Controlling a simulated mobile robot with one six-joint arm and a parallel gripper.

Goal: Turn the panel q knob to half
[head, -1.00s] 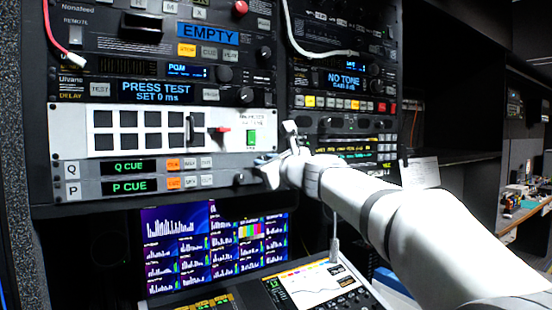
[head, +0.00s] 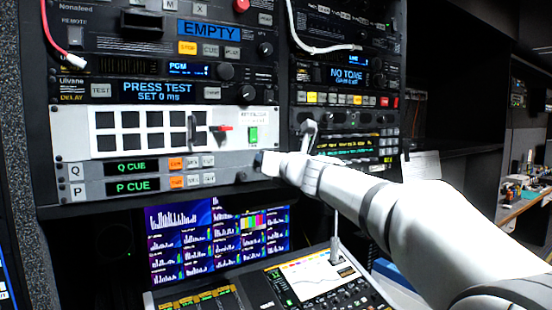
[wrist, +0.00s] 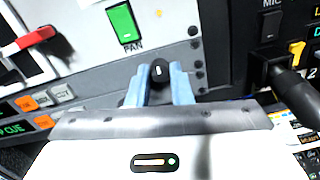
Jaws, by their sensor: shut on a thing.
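The panel q strip, with its green Q CUE display (head: 130,167), is the upper of two grey strips in the rack. My gripper (head: 262,161) is at the right end of this strip in the head view and hides the knob there. In the wrist view, a small black knob (wrist: 159,70) with a short white mark shows between the blue fingertips of my gripper (wrist: 160,84). The fingers are shut on this knob, one on each side. The white mark runs roughly up and down in the wrist picture.
The P CUE strip (head: 132,185) lies just below, with its own black knob (head: 241,176). A red switch lever (head: 224,128) and a green rocker switch (head: 253,134) are above. A monitor (head: 180,245) and a console (head: 300,280) are below.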

